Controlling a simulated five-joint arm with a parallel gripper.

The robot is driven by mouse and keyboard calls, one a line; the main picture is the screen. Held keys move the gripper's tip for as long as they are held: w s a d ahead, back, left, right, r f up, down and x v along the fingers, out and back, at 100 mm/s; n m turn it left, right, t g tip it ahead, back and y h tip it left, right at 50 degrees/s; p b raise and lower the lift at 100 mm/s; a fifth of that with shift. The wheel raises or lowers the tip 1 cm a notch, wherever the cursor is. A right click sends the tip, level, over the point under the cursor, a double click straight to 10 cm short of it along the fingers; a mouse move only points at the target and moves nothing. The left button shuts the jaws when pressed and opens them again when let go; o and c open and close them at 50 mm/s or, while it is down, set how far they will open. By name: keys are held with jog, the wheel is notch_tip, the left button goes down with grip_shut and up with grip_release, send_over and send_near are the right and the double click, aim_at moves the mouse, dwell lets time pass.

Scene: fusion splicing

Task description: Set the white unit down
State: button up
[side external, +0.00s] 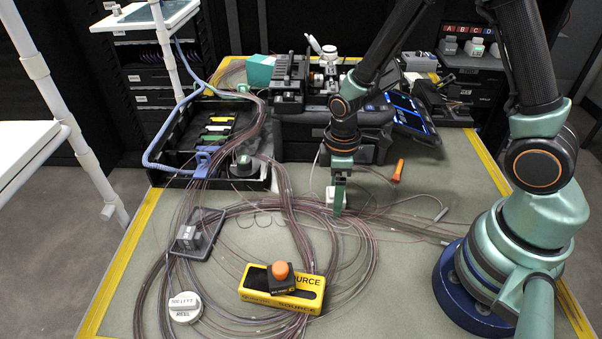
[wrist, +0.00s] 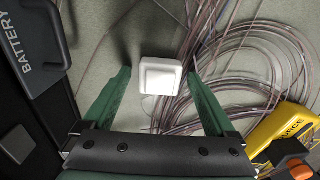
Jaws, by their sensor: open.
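The white unit (wrist: 160,76) is a small rounded square block. In the wrist view it lies flat on the mat (wrist: 100,60), ahead of and between my gripper's green fingers, with a gap on both sides. My gripper (wrist: 156,82) is open and neither finger touches the unit in that view. In the side view my gripper (side external: 338,200) points down over the mat, and the white unit (side external: 329,197) shows partly behind a finger. The unit's far side is hidden there.
Cable loops (side external: 270,215) spread across the mat beside the unit. A yellow SOURCE box (side external: 257,277) with an orange knob stands in front. A black splicer case (side external: 300,135) is close behind, and an orange-handled tool (side external: 398,170) lies to the right. Bare mat shows at the right.

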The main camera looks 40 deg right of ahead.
jog(key=s+d+r+m+t, duration=0.1)
jog(key=r+m, duration=0.3)
jog(key=r, duration=0.8)
jog(key=s+d+r+m+t, duration=0.2)
jog(key=s+r+m+t, duration=0.1)
jog(key=r, duration=0.9)
jog(key=shift+s+r+m+t, duration=0.2)
jog(key=shift+r+m+t, duration=0.1)
jog(key=shift+m+t, duration=0.6)
